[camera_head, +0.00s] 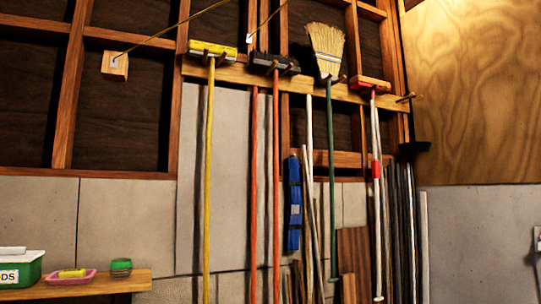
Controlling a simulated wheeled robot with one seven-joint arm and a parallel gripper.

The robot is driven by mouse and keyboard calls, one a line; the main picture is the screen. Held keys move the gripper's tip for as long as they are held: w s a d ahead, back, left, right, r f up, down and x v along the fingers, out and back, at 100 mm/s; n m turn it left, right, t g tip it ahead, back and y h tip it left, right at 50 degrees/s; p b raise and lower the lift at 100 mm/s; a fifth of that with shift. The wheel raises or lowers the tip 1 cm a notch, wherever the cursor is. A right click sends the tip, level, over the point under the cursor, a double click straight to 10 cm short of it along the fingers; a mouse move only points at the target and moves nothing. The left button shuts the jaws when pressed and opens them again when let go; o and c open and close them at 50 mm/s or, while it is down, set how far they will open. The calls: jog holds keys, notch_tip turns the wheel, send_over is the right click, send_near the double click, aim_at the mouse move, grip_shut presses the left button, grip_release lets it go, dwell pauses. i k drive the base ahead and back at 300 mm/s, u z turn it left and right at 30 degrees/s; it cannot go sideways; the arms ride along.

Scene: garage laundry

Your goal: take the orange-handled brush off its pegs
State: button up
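The orange-handled brush hangs head up on the wooden peg rail (235,75), its wide dark head (275,61) resting on pegs. Its long orange handle (276,180) hangs straight down below the rail. A second thin orange-red pole (254,180) runs parallel just to its left; I cannot tell whether it belongs to another tool. My gripper is not in view.
A yellow-headed mop (208,150) hangs left of the brush, a straw broom (326,50) and a red-headed tool (371,85) to its right. A blue strap-like item (292,204) and several poles and boards stand below. A wooden shelf (120,285) sits lower left.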

aim_at(260, 60)
jog(key=z, duration=0.35)
jog(key=i, duration=1.05)
jog(key=u, duration=0.4)
jog(key=i, duration=0.9)
jog(key=u, duration=0.8)
